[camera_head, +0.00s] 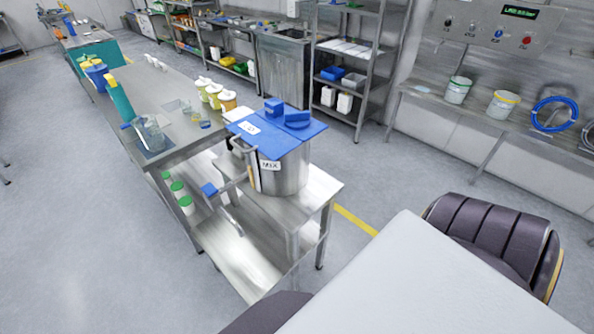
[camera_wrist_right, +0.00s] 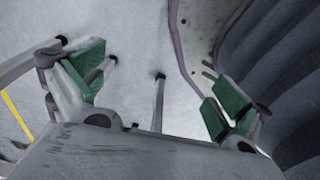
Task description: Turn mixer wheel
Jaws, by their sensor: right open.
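The mixer is a steel pot (camera_head: 283,178) with a "MIX" label and a blue lid (camera_head: 270,139), standing on a low steel table. A round blue part (camera_head: 298,119) and a blue block (camera_head: 273,107) sit on the lid. I cannot tell which of these is the mixer wheel. My right gripper (camera_wrist_right: 155,88) is open in the right wrist view, with its green pads wide apart and nothing between them. It is away from the mixer, above the floor. My left gripper is not in view.
A long steel bench (camera_head: 170,100) with yellow-and-white containers (camera_head: 215,96) runs behind the mixer. Green-capped bottles (camera_head: 177,186) stand on a lower shelf. A shelf rack (camera_head: 361,60) and a wall counter (camera_head: 470,106) are at the back. Grey floor (camera_head: 405,165) is clear right of the mixer.

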